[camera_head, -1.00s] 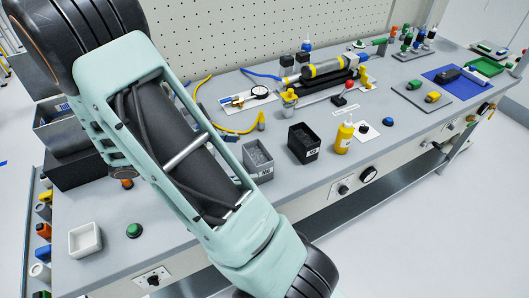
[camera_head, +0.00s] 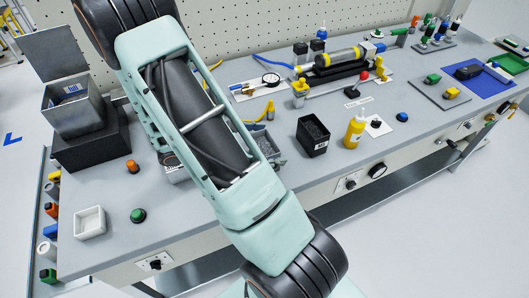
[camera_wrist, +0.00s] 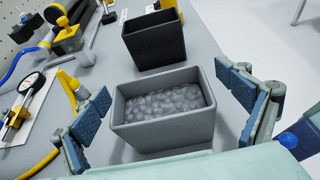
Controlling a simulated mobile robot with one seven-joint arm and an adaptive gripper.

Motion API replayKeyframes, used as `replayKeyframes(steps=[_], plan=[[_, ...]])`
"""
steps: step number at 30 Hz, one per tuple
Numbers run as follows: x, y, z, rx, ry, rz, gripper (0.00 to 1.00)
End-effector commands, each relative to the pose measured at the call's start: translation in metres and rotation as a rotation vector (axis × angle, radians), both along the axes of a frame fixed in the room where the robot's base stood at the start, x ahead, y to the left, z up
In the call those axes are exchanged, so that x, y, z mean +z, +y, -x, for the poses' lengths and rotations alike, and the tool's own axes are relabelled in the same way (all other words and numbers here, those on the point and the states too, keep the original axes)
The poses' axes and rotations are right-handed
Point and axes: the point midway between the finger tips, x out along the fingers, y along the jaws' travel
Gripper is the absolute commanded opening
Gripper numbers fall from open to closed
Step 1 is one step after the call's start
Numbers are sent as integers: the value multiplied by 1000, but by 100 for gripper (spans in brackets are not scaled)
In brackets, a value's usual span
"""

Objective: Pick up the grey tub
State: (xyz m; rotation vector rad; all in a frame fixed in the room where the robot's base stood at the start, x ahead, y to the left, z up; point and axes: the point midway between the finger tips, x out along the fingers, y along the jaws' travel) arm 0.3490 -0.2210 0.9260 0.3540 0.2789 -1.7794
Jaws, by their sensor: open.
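The grey tub (camera_wrist: 165,138) stands on the bench in the wrist view, full of small rounded grey pieces. In the head view it (camera_head: 271,146) is partly hidden behind my arm. My gripper (camera_wrist: 168,103) is open, with one blue-padded finger on each side of the tub. The left finger is close to the tub's left side and the right finger is beside its right end. I cannot tell whether either finger touches it.
A black tub (camera_head: 313,137) stands close beyond the grey tub, with a yellow bottle (camera_head: 354,131) to its right. A dial gauge (camera_wrist: 28,84) and a yellow hose fitting (camera_wrist: 72,88) lie left in the wrist view. A white tray (camera_head: 90,222) sits at the bench's front left.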

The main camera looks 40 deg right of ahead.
Motion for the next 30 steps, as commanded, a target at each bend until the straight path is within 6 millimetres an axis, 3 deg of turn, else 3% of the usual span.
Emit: replayKeyframes(steps=[6, 15, 30], plan=[[-12, -27, 6, -3, 1, 1, 93], [-14, -31, 6, -1, 0, 0, 93], [-14, -31, 6, -1, -1, 0, 38]])
